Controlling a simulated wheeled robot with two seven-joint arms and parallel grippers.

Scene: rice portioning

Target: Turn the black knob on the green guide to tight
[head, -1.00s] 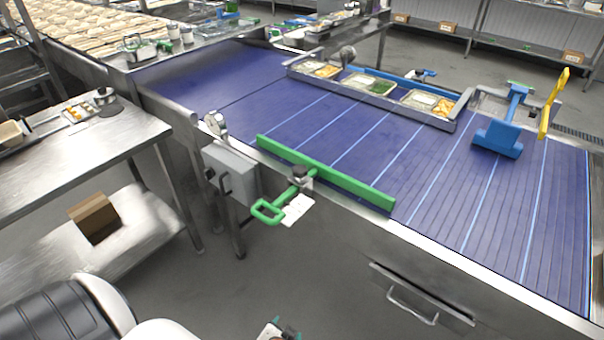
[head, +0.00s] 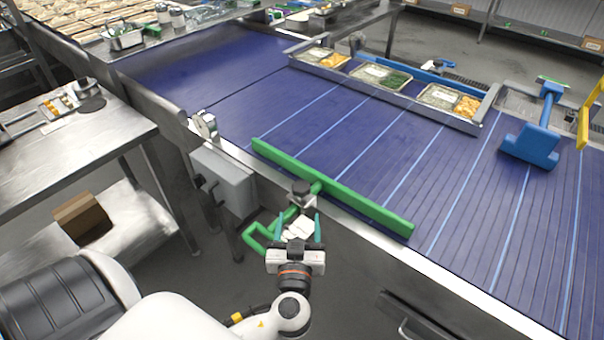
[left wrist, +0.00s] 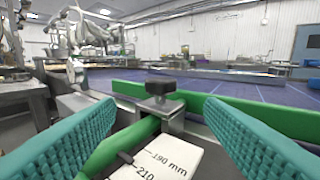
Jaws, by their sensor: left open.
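The green guide (head: 345,194) lies along the near edge of the blue belt, with a green handle (head: 258,240) sticking out toward me. The black knob (head: 301,187) sits on a metal clamp block where the handle's bar meets the frame. My left gripper (head: 300,222) is open, just on the near side of the knob, its teal fingers pointing at it. In the left wrist view the black knob (left wrist: 160,87) stands ahead, centred between the two spread fingers and apart from them. A white scale card (left wrist: 160,160) marked in mm lies below it. My right gripper is not in view.
A grey box (head: 224,180) with a lever is fixed to the belt frame left of the handle. A steel table (head: 70,150) stands at the left. Food trays (head: 380,78) sit across the belt, and a blue pusher (head: 532,145) stands at the right. The belt near the guide is clear.

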